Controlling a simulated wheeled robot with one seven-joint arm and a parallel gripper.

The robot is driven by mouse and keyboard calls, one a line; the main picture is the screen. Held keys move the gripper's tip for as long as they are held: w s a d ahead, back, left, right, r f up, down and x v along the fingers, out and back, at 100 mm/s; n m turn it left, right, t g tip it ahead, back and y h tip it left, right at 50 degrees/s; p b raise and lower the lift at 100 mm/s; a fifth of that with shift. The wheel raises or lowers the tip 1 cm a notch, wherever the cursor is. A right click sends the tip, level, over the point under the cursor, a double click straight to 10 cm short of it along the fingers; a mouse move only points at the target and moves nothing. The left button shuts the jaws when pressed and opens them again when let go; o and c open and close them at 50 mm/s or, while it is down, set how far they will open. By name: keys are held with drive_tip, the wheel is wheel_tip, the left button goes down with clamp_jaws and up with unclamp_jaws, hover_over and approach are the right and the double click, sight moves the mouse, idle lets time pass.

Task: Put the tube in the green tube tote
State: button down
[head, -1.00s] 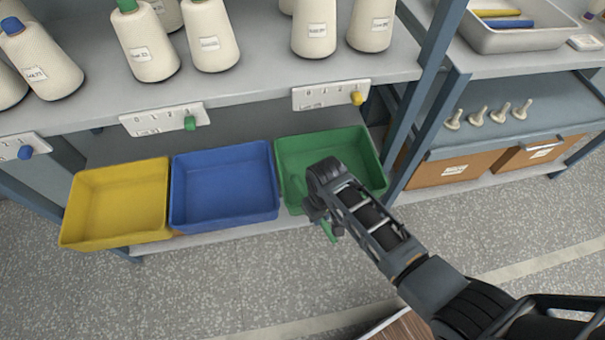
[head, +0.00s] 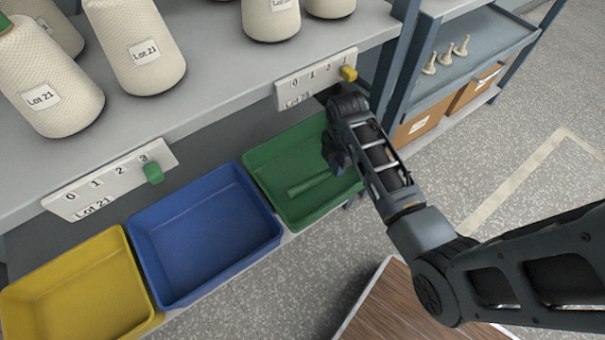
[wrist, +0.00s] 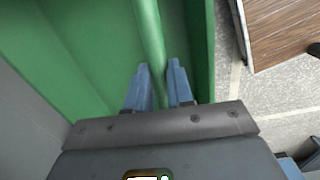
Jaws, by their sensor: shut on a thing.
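The green tube (head: 309,184) is held by my gripper (head: 333,168) over the green tube tote (head: 258,157). In the head view the tube lies roughly level within the tote's outline, its free end pointing left. In the wrist view the tube (wrist: 150,40) runs between the two blue-grey fingers of my gripper (wrist: 158,88), with the green tote (wrist: 200,50) behind it. I cannot tell whether the tube touches the tote floor. My wrist hides the right part of the tote.
A blue tote (head: 205,235) and a yellow tote (head: 75,300) stand to the left of the green one on the lower shelf. Cones of yarn (head: 150,55) stand on the shelf above. A shelf post (head: 400,70) rises just right of my gripper. A wooden surface (head: 400,310) is at the bottom.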

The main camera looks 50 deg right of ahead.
sight(335, 186)
drive_tip(key=shift+s+d+f, duration=0.1)
drive_tip(key=shift+d+f, duration=0.05)
drive_tip(key=shift+d, duration=0.25)
drive_tip(key=shift+d+f+n, duration=0.15)
drive_tip(key=shift+f+n, duration=0.05)
drive_tip(key=shift+n, duration=0.2)
wheel_tip(335, 186, down, 9)
drive_tip(key=shift+f+b, duration=0.2)
drive_tip(key=shift+b, duration=0.95)
drive_tip(key=shift+f, duration=0.1)
drive_tip(key=c, duration=1)
unclamp_jaws()
wheel_tip(335, 186, up, 12)
drive_tip(key=p, duration=0.2)
drive_tip(key=shift+p, duration=0.3)
